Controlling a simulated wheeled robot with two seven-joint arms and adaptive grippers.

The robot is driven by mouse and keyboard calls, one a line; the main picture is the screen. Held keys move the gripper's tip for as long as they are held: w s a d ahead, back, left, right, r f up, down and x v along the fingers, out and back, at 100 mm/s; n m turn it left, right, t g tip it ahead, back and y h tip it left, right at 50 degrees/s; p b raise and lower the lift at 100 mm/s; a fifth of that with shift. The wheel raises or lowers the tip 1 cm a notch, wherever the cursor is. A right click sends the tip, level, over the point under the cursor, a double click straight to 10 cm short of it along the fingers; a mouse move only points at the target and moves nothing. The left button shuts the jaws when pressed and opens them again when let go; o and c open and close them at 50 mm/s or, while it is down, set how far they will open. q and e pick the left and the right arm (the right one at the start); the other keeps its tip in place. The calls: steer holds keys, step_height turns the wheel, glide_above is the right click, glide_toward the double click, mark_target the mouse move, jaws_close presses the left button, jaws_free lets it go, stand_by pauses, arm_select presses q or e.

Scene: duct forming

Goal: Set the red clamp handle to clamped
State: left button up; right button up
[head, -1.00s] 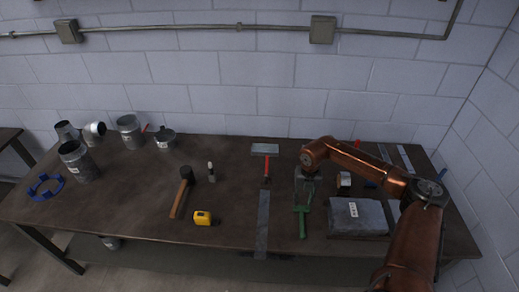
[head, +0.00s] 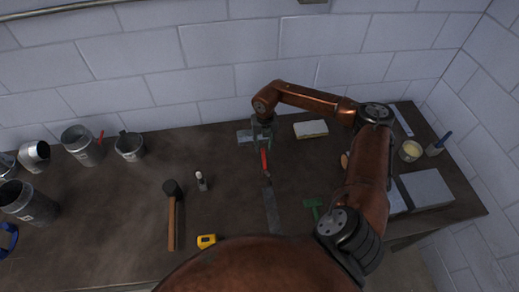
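A red handle (head: 264,161) stands out near the middle of the table, just in front of a flat grey metal piece (head: 244,136). I cannot tell whether it is at the clamped position. My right gripper (head: 264,143) points down over the far end of the red handle and hides part of it and of the grey piece. Its fingers are small and dark, so I cannot tell whether they touch or hold the handle. Another small red part (head: 101,136) sticks up beside a metal duct piece (head: 82,144) at the left. My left gripper is not in view.
A hammer (head: 172,214), yellow tape measure (head: 206,241) and grey metal strip (head: 271,207) lie in front. A green tool (head: 313,207) is partly behind my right arm. A pale block (head: 311,129) lies right of the gripper. A wall closes the back.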

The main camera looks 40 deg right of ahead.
mark_target(264, 153)
step_height(264, 153, down, 4)
steer(key=shift+a+f+p, duration=0.1)
steer(key=shift+p, duration=0.2)
steer(key=shift+w+f, duration=0.3)
steer(key=shift+f, duration=0.25)
steer(key=shift+s+f, duration=0.25)
steer(key=shift+f, duration=0.05)
steer(key=shift+s, duration=0.15)
steer(key=shift+w, duration=0.2)
steer(key=shift+c, duration=0.8)
steer(key=shift+s, duration=0.1)
steer(key=c, duration=0.6)
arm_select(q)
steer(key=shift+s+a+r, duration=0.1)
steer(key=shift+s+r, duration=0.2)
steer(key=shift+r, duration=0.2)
arm_select(e)
jaws_close()
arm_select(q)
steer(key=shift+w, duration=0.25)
